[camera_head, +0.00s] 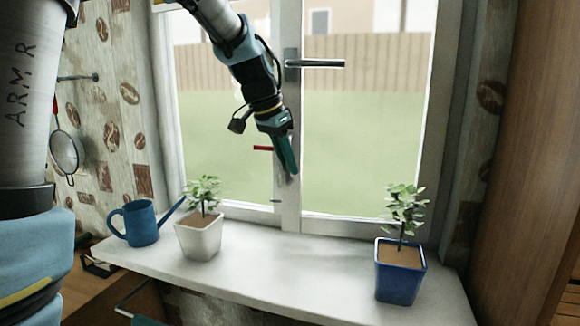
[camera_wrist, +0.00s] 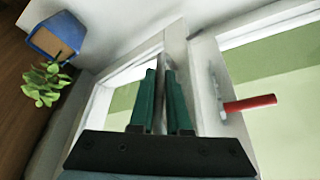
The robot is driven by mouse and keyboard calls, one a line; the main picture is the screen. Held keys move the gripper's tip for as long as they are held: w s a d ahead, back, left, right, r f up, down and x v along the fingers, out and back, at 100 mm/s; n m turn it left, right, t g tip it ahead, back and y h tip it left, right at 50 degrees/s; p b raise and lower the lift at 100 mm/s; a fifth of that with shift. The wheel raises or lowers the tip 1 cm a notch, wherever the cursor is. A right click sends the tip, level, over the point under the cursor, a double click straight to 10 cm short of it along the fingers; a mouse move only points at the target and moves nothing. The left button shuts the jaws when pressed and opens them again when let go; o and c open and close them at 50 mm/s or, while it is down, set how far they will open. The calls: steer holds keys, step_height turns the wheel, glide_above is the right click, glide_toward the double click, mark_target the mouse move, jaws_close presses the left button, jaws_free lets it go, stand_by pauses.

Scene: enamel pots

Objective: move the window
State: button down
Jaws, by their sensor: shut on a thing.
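The window (camera_head: 365,150) stands behind the sill, with two glass panes and a white upright between them. A dark lever handle (camera_head: 315,63) lies level on the right sash, and a small red handle (camera_head: 263,148) sits lower, left of the upright. My gripper (camera_head: 288,160) is in front of the middle upright, pointing down, below the dark lever. In the wrist view its green fingers (camera_wrist: 163,95) are closed on a thin grey part of the window, mostly hidden between them. The red handle (camera_wrist: 250,103) is right of the fingers, apart from them.
The pale sill (camera_head: 315,275) holds a blue watering can (camera_head: 141,224), a white pot with a plant (camera_head: 200,240) and a blue pot with a plant (camera_head: 400,280). The sill between the pots is bare. A strainer (camera_head: 66,152) hangs at left.

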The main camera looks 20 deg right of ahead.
steer(key=shift+s+a, duration=0.35)
steer(key=shift+s, duration=0.4)
steer(key=c, duration=0.9)
jaws_free()
steer(key=b+v, duration=0.2)
steer(key=v, duration=0.8)
steer(key=shift+a+r, duration=0.2)
steer(key=shift+r, duration=0.2)
